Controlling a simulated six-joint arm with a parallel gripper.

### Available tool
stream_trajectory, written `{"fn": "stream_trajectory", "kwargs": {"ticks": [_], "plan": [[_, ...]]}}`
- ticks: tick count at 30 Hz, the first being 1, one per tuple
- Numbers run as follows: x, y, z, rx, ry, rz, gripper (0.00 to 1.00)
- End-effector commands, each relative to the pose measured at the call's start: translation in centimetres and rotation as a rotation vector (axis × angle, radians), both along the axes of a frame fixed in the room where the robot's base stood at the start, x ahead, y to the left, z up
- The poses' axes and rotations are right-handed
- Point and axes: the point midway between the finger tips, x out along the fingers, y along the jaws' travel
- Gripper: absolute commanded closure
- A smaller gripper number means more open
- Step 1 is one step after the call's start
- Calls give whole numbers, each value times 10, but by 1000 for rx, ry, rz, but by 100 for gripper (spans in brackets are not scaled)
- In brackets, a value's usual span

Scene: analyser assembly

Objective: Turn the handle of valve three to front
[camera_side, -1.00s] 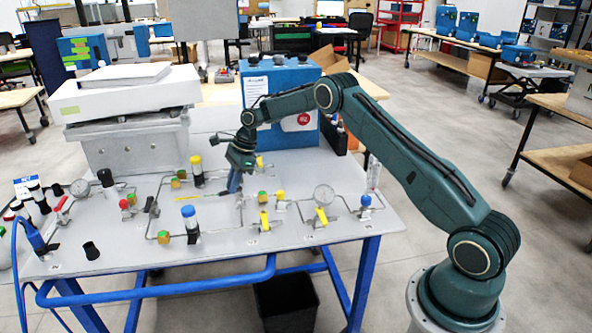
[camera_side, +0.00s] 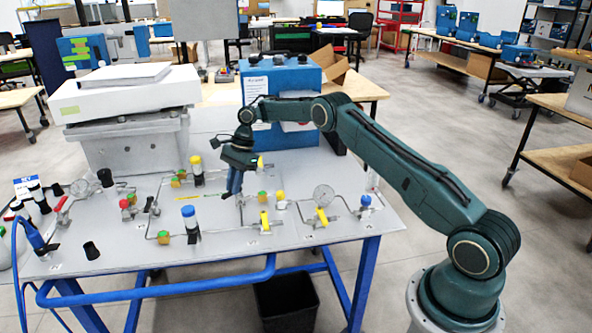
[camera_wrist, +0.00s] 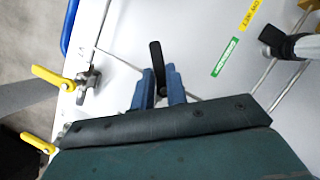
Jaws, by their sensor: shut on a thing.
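My gripper (camera_side: 232,190) points down at the middle of the white panel (camera_side: 222,235). In the wrist view its two blue fingers (camera_wrist: 160,90) stand on either side of a black valve handle (camera_wrist: 157,60) and are shut on it. The handle's free end sticks out beyond the fingers, toward the top of the picture. The fingers and wrist hide most of the valve body, and in the side view the handle is hidden. I cannot read a valve number near it.
A blue-capped cylinder (camera_side: 189,218) and a yellow-capped cylinder (camera_side: 197,170) stand to the left. A blue box (camera_side: 280,95) stands behind.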

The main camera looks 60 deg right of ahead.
Motion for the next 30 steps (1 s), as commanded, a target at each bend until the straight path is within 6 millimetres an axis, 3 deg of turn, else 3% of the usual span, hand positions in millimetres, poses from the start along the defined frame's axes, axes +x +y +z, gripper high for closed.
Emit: {"fn": "stream_trajectory", "kwargs": {"ticks": [5, 6, 9, 30], "plan": [[0, -1, 1, -1, -1, 0, 100], [0, -1, 1, -1, -1, 0, 84], [0, -1, 1, -1, 0, -1, 64], [1, 0, 1, 0, 1, -59, 64]]}}
